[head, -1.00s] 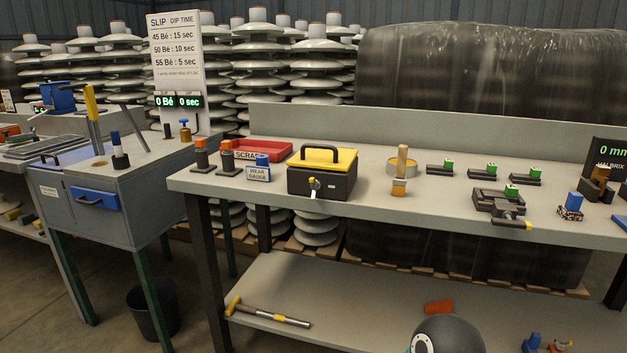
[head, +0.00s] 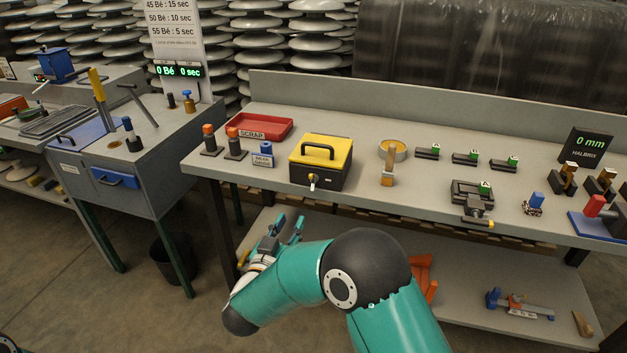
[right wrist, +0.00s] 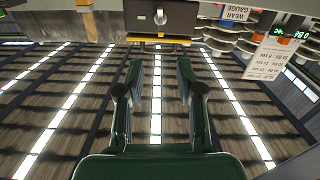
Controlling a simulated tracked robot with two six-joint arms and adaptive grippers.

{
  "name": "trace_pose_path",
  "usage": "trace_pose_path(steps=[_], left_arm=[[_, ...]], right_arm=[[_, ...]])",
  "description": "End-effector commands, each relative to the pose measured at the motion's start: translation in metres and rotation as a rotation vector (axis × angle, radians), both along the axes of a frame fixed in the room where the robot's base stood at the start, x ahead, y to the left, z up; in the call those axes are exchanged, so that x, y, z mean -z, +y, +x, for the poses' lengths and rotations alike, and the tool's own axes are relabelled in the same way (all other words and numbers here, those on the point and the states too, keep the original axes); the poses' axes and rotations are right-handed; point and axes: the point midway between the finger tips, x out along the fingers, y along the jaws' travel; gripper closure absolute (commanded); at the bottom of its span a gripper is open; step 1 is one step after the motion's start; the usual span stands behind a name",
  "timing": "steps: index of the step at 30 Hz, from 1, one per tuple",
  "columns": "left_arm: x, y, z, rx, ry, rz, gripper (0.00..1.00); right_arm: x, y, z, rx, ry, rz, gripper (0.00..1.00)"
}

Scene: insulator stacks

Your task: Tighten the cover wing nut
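A black box with a yellow cover (head: 327,150) and black handle stands near the bench's front edge. A small pale metal fitting, apparently the wing nut (head: 312,181), sits on its front face. In the right wrist view the box's dark face (right wrist: 180,16) is at the top, with the pale fitting (right wrist: 160,17) near its middle. My right gripper (head: 288,222) is below and left of the box in the head view, apart from it. Its two fingers (right wrist: 158,78) are spread with nothing between them. My left gripper is not in view.
A wear gauge stand (head: 262,157) and red scrap tray (head: 264,127) are left of the box. A wooden-handled brush (head: 388,169) and a round tin (head: 397,147) are right of it. A small vise (head: 472,194) is farther right. The lower shelf (head: 462,305) holds tools.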

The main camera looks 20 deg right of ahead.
Motion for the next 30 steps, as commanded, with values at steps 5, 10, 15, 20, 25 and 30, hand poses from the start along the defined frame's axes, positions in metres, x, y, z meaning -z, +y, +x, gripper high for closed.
trace_pose_path(steps=[5,10,15,20,25,30], left_arm=[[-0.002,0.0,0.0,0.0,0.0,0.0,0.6],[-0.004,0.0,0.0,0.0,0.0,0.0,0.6],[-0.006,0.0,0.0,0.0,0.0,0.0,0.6],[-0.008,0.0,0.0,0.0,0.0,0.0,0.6],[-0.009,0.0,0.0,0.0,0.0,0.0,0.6],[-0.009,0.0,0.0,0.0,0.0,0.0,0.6]], right_arm=[[0.001,-0.02,0.027,0.003,0.001,0.002,0.64],[0.001,-0.041,0.057,0.003,-0.001,0.002,0.64],[0.001,-0.06,0.088,0.001,-0.001,0.003,0.64],[0.001,-0.074,0.109,-0.001,-0.001,0.002,0.64],[0.001,-0.083,0.123,-0.002,0.001,0.002,0.64],[0.001,-0.086,0.126,-0.003,0.001,0.001,0.64]])
